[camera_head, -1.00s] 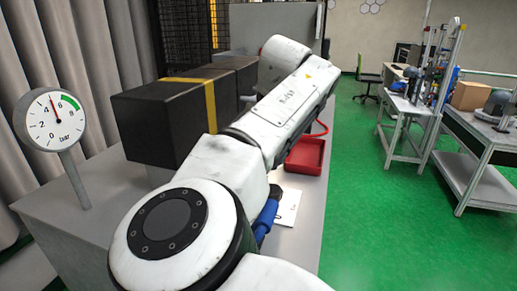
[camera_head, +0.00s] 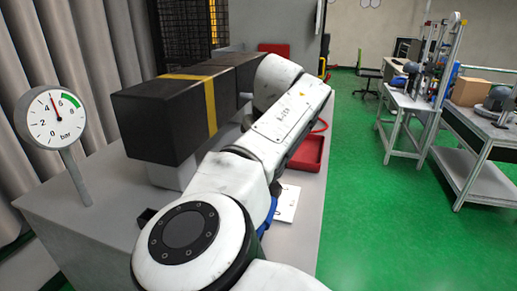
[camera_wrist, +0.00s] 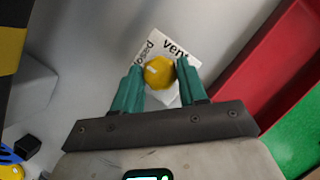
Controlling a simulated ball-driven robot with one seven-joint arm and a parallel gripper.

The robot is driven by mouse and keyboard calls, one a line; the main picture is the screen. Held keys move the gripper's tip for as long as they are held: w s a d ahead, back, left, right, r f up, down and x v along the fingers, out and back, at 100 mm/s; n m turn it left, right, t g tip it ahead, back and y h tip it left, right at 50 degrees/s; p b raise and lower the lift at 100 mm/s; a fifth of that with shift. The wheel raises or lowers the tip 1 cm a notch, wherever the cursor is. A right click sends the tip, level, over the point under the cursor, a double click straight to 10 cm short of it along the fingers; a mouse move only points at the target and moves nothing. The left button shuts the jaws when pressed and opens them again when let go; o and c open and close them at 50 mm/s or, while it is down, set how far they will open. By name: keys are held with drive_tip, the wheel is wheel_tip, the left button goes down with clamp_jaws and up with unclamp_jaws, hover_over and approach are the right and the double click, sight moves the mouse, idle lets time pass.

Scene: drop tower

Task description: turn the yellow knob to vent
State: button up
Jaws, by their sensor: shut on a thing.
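The yellow knob (camera_wrist: 159,75) is in the wrist view, with a small pale mark on its left part. It sits on a white label (camera_wrist: 191,61) that reads "vent" at the upper right; another word at the upper left is partly legible, perhaps "closed". My gripper (camera_wrist: 160,68) has its two green fingers on either side of the knob and is shut on it. The fingers hide part of the label. In the head view my arm hides the knob and gripper. A pressure gauge (camera_head: 53,120) at the left has its needle between 4 and 6 bar.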

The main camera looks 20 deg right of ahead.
drive_tip(key=c, duration=0.4)
drive_tip(key=shift+m+b, duration=0.3)
drive_tip(key=shift+m, duration=0.1)
drive_tip(key=m+h+b, duration=0.1)
drive_tip(key=m, duration=0.1)
drive_tip(key=shift+a+m, duration=0.15)
drive_tip(key=shift+m, duration=0.25)
drive_tip(key=m+h, duration=0.2)
drive_tip(key=m, duration=0.2)
drive_tip(key=shift+w+a+r, duration=0.1)
drive_tip(key=shift+r, duration=0.05)
drive_tip(key=m+g+p, duration=0.1)
drive_tip(key=m, duration=0.2)
drive_tip(key=m+g+h+p, duration=0.1)
drive_tip(key=m, duration=0.1)
drive_tip(key=shift+w+r+m+h+p, duration=0.1)
drive_tip(key=shift+w+m+h+p, duration=0.05)
drive_tip(key=shift+m+h+p, duration=0.2)
drive_tip(key=shift+a+m+g+h+p, duration=0.15)
drive_tip(key=shift+m+g+p, duration=0.25)
drive_tip(key=shift+m+p, duration=0.6)
drive_tip(key=shift+d+m+g+h+p, duration=0.1)
drive_tip(key=shift+m+g+p, duration=0.35)
drive_tip(key=shift+m, duration=0.9)
drive_tip(key=shift+f, duration=0.2)
